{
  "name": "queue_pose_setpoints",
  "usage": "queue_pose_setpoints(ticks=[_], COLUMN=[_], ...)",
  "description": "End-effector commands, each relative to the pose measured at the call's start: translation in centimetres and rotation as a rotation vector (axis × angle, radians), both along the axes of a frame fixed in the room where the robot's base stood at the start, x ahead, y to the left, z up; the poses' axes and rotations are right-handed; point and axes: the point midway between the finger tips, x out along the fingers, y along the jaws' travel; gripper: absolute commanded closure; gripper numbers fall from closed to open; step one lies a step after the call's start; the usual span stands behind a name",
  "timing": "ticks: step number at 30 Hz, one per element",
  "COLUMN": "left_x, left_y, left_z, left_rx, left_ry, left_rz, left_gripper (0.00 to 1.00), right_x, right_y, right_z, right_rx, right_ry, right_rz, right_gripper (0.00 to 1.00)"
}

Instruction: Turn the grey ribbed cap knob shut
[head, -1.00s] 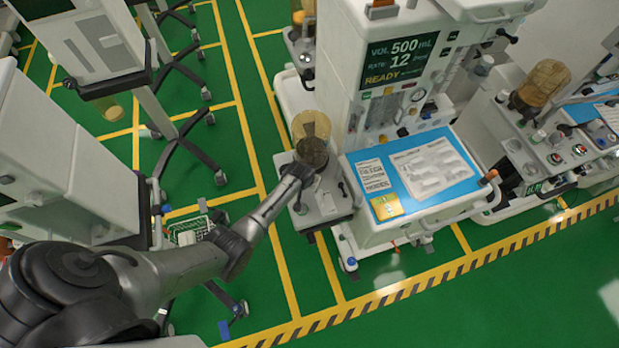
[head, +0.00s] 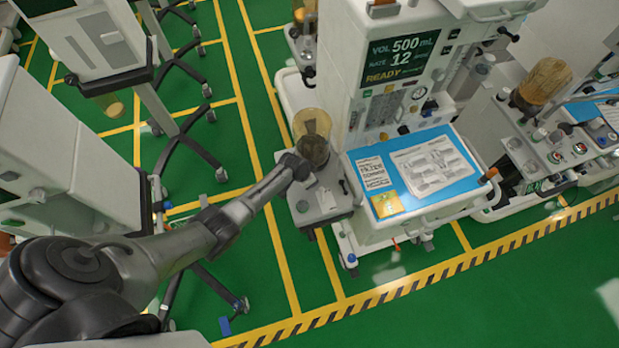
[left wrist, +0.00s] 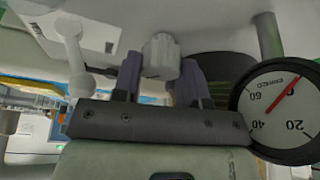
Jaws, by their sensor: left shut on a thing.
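The grey ribbed cap knob (left wrist: 161,56) shows pale grey in the upper middle of the left wrist view. My left gripper (left wrist: 160,76) has its two dark fingers on either side of the knob and is shut on it. In the head view my left gripper (head: 298,165) is at the cart's side shelf, beside the amber canister; the knob cannot be made out there. Its far side is hidden in the wrist view. My right gripper is in neither current view.
A round dial gauge (left wrist: 282,108) with a red needle is close to the right of my left gripper. A pale lever-like part (left wrist: 74,55) is at its left. An amber canister (head: 311,128) stands on the side shelf (head: 322,206). The blue-topped cart (head: 455,193) is to the right.

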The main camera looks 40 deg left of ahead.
Motion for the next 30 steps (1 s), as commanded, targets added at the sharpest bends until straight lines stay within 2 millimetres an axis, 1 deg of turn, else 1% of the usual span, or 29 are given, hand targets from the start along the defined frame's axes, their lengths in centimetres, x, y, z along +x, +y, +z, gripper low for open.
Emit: queue_pose_setpoints(ticks=[11, 12, 19, 30], left_x=[-0.05, -0.06, -0.04, -0.03], left_y=[0.04, 0.04, 0.02, 0.01], left_z=[-0.09, -0.09, -0.05, -0.01], left_rx=[0.001, 0.001, 0.001, 0.001], left_ry=[0.002, 0.002, 0.001, 0.001], left_rz=[-0.002, -0.002, -0.002, 0.017], left_gripper=[0.84, 0.58, 0.36, 0.36], right_x=[0.0, 0.0, 0.0, -0.02], right_y=[0.19, 0.19, 0.17, -0.12], right_z=[-0.03, -0.03, -0.02, 0.02], right_rx=[0.007, 0.007, 0.005, -0.004], right_ry=[0.0, 0.0, 0.0, 0.0], right_rz=[-0.004, -0.004, -0.004, 0.003], right_gripper=[0.57, 0.57, 0.57, 0.57])
